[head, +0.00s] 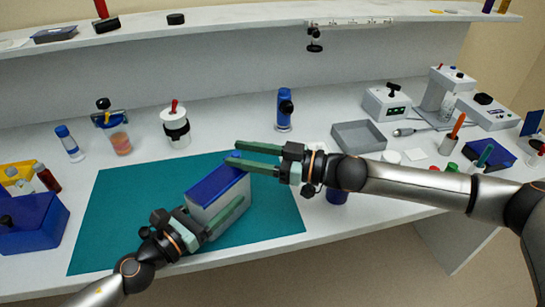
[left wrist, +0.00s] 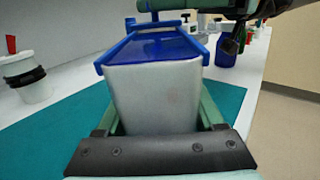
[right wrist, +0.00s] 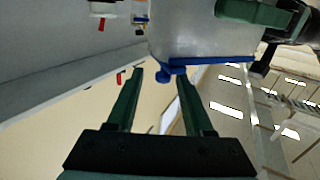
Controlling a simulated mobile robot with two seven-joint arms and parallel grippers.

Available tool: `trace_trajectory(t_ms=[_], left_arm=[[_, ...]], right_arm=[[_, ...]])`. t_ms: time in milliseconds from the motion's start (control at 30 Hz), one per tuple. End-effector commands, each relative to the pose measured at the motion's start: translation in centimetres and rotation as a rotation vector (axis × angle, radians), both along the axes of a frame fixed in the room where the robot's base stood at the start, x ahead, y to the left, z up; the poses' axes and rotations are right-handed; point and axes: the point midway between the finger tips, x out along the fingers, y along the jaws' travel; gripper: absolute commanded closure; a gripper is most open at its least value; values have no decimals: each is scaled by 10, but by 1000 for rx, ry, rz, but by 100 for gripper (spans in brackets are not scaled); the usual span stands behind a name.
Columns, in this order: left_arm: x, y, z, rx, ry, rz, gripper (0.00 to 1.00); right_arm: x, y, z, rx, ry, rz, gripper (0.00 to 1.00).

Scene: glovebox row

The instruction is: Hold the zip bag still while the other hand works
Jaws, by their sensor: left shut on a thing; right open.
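The zip bag (head: 222,208) is a pale, box-shaped bag with a blue top, standing upright on the teal mat (head: 115,205). My left gripper (head: 213,213) is shut on its body; in the left wrist view a green finger lies along each side of the bag (left wrist: 155,95). My right gripper (head: 234,156) is open at the far end of the bag's top. A small blue tab (right wrist: 167,73) on the bag's blue edge shows between its fingertips in the right wrist view, near the right-hand finger; I cannot tell whether they touch.
A white jar (head: 175,128), an orange-filled cup (head: 117,137) and a blue bottle (head: 284,108) stand behind the mat. A blue bin (head: 35,228) is at the left, a grey tray (head: 358,136) at the right. The mat's left part is clear.

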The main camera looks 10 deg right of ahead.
Motion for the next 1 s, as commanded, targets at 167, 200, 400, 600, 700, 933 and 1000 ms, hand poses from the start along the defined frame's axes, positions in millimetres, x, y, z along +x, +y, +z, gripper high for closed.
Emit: trace_trajectory(t_ms=[167,200,400,600,700,933,1000], left_arm=[[0,0,-2,2,3,0,86],[0,0,-2,2,3,0,86],[0,0,-2,2,3,0,86],[0,0,-2,2,3,0,86],[0,0,-2,2,3,0,86],[0,0,-3,3,4,0,27],[0,0,-2,2,3,0,19]], right_arm=[[-17,-34,-1,-3,1,-4,48],[-20,-40,0,-2,0,-4,48],[-32,-61,0,-1,0,-3,48],[-36,-66,0,0,-1,-1,48],[-36,-66,0,0,-1,0,48],[-35,-66,0,0,-1,-1,48],[-35,-66,0,0,-1,-1,48]])
